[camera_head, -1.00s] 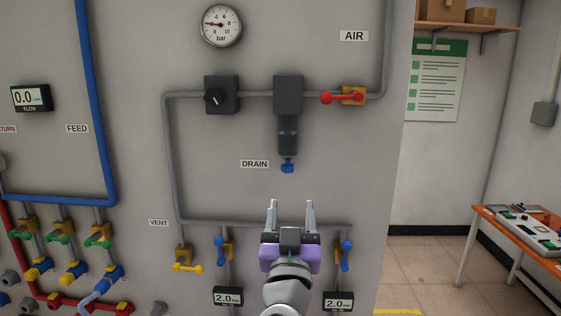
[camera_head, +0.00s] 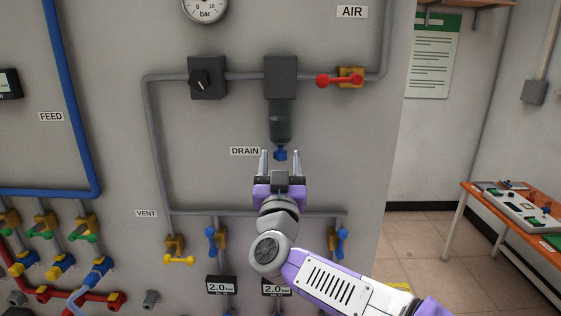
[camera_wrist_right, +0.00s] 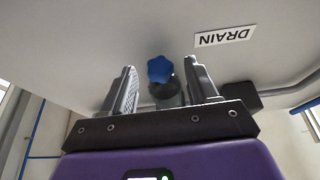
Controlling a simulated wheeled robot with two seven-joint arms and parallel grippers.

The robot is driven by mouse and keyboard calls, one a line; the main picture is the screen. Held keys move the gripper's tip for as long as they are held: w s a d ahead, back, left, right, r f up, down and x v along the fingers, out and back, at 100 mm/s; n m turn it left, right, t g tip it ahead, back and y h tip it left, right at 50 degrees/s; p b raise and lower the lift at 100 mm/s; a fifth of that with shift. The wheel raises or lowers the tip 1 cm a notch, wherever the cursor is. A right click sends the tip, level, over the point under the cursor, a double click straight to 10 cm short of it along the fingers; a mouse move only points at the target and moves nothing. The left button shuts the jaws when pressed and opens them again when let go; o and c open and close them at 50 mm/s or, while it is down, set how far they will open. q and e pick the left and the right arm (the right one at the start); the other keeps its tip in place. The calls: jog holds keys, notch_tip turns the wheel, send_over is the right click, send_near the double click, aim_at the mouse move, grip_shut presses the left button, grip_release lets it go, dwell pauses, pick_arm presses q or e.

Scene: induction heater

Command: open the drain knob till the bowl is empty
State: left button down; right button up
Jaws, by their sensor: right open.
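The blue drain knob (camera_head: 280,154) sits under the dark translucent bowl (camera_head: 280,121) on the wall panel, just right of the DRAIN label (camera_head: 245,151). My right gripper (camera_head: 281,156) is open and points up at the knob, with one finger on each side of it in the head view. In the right wrist view the star-shaped knob (camera_wrist_right: 160,69) shows between the two open fingers (camera_wrist_right: 160,85), and the bowl (camera_wrist_right: 167,94) shows behind it. I cannot tell how far the fingertips are from the knob, or the liquid level in the bowl. My left gripper is not in view.
A grey pipe (camera_head: 148,140) loops around the bowl area. A red-handled valve (camera_head: 340,79) is at upper right and a black rotary switch (camera_head: 207,78) at upper left. Blue-handled valves (camera_head: 337,241) lie below. A workbench (camera_head: 480,187) stands at right.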

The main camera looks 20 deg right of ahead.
jog(key=c, duration=1)
jog(key=shift+c, duration=0.2)
